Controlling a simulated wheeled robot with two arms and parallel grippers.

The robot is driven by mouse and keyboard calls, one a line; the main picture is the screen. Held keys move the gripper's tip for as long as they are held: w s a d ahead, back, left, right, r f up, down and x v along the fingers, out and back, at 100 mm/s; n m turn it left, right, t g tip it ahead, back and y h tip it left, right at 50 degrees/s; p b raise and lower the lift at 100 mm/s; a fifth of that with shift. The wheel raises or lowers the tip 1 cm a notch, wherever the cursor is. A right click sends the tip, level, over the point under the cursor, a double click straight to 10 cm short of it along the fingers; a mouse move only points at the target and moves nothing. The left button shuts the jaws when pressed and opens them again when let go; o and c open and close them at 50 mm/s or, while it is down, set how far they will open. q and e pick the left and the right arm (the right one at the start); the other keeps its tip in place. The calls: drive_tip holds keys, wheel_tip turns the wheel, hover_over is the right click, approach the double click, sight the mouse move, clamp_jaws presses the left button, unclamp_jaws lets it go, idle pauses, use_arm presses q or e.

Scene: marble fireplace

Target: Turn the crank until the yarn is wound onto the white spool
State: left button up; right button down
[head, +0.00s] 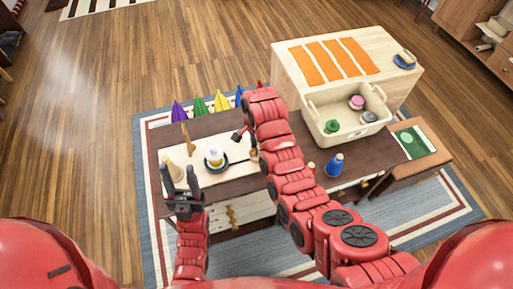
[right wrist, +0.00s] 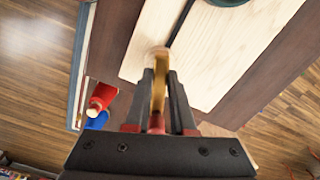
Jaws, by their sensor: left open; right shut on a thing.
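The white spool (head: 213,157) stands upright on a pale board (head: 222,166) on the dark table, with yellowish yarn showing on it. A beige cone (head: 175,171) stands at the board's left. In the right wrist view a black belt (right wrist: 181,22) runs from near the crank towards a dark round rim at the top. My right gripper (right wrist: 160,80) is shut on the brass-coloured crank handle (right wrist: 158,92); in the head view my right arm hides much of this spot. My left gripper (head: 182,188) is open and empty by the table's front left edge, near the cone.
Several coloured cones (head: 199,105) stand behind the table. A cream bin (head: 344,135) holding several round things sits at the right. A wooden cabinet with orange stripes (head: 333,61) is behind it.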

drive_tip(key=shift+f, duration=0.1)
idle(0.3)
drive_tip(key=c, duration=0.8)
unclamp_jaws()
drive_tip(key=shift+o, duration=0.2)
wheel_tip(320, 180, up, 18)
drive_tip(key=p, duration=1.1)
drive_tip(key=shift+f, duration=0.25)
